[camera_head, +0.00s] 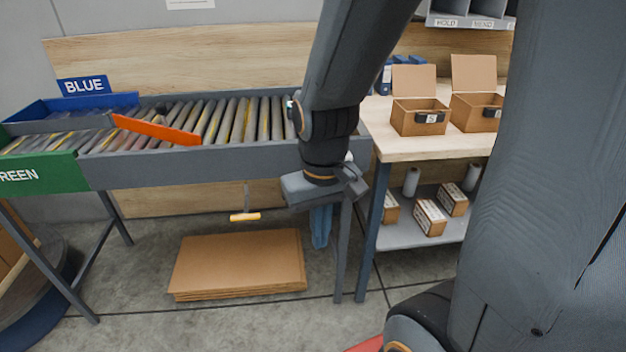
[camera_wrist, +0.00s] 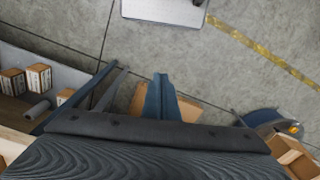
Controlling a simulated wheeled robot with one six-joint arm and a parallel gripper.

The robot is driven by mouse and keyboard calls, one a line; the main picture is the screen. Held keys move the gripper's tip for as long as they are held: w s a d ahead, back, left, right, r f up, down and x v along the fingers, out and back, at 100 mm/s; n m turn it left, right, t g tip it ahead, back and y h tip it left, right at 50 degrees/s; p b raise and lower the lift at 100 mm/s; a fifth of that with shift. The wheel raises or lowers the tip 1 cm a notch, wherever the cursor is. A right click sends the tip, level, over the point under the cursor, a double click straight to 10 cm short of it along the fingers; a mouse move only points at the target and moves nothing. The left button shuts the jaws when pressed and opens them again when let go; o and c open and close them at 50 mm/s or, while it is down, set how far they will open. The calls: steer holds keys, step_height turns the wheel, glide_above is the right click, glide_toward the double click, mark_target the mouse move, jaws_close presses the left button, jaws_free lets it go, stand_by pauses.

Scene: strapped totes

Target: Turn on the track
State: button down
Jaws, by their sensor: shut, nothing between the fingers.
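The track is a roller conveyor (camera_head: 215,122) with grey rollers and a grey side rail, at the left in the head view. A yellow-orange handle (camera_head: 245,217) hangs on a thin cord below the rail. My gripper (camera_head: 320,242) points down in front of the conveyor's right end, to the right of the handle and apart from it. Its blue fingers are shut and empty. They also show in the wrist view (camera_wrist: 160,84), where I cannot make out the handle.
An orange bar (camera_head: 157,130) lies slanted across the rollers. Blue (camera_head: 85,86) and green (camera_head: 45,174) signs mark the left end. Flat cardboard (camera_head: 240,262) lies below on the floor. A workbench (camera_head: 430,148) with open boxes stands right, close to my gripper.

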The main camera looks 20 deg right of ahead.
steer(key=shift+a, duration=0.15)
steer(key=w+d+r+n+t+y+p, duration=0.1)
steer(key=w+d+n+t+p, duration=0.2)
steer(key=w+d+n, duration=0.4)
steer(key=w+d+r+n+t+y+p, duration=0.1)
steer(key=w+d+n+t+p, duration=0.2)
steer(key=d, duration=0.9)
steer(key=w+n, duration=0.3)
steer(key=shift+w+d+r+n+y, duration=0.15)
steer(key=shift+w+d+n+y, duration=0.15)
steer(key=shift+w+n+y, duration=0.1)
